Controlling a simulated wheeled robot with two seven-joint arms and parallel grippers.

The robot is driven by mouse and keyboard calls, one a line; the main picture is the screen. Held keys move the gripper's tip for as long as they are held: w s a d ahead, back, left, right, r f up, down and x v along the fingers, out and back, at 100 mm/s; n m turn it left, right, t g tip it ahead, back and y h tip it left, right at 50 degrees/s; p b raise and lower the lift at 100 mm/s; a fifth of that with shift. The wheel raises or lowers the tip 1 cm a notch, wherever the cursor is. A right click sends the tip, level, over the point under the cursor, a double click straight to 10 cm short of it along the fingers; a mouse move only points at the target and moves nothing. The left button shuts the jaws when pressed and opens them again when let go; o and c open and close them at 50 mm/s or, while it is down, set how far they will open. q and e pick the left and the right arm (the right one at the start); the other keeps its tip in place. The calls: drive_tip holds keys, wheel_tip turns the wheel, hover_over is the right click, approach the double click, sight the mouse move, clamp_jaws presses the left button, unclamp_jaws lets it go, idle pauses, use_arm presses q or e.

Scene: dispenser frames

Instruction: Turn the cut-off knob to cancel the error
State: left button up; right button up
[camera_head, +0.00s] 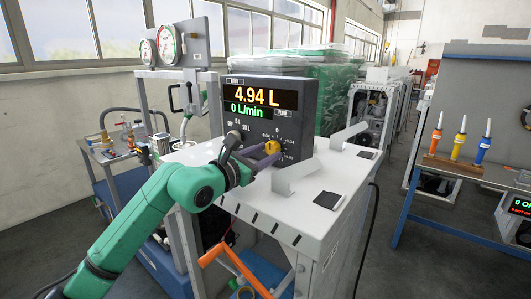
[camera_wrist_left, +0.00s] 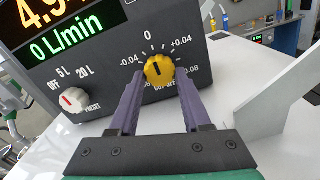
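The yellow cut-off knob (camera_wrist_left: 159,68) is on the front of a dark dispenser box (camera_head: 310,112); it also shows in the head view (camera_head: 272,147). Its dark mark points roughly up, near the 0 of a scale from -0.04 to +0.08. The box display (camera_head: 260,97) reads 4.94 L and 0 L/min. My left gripper (camera_wrist_left: 160,78) has its two purple fingers apart, one on each side of the yellow knob. Small gaps seem to show between fingertips and knob. My right gripper is not in view.
A white preset knob (camera_wrist_left: 73,99) with a red mark, labelled OFF, 5 L and 20 L, is left of the yellow knob. A white angled bracket (camera_wrist_left: 255,95) stands close on the right. The white tabletop (camera_head: 255,200) is mostly clear in front.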

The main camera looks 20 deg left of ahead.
use_arm(q)
clamp_jaws()
drive_tip(key=shift+f, duration=0.1)
drive_tip(key=m+b, duration=0.3)
drive_tip(key=shift+f, duration=0.1)
drive_tip(key=m+b, duration=0.2)
drive_tip(key=m, duration=0.2)
drive_tip(key=shift+a+m+b, duration=0.1)
drive_tip(key=shift+m+b, duration=0.2)
drive_tip(key=m, duration=0.2)
drive_tip(key=m+b, duration=0.1)
drive_tip(key=m, duration=0.1)
drive_tip(key=shift+r+m, duration=0.2)
drive_tip(key=shift+m, duration=0.1)
drive_tip(key=m, duration=0.3)
drive_tip(key=shift+w+r+b, duration=0.1)
drive_tip(key=shift+b, duration=0.25)
drive_tip(key=shift+m, duration=1.3)
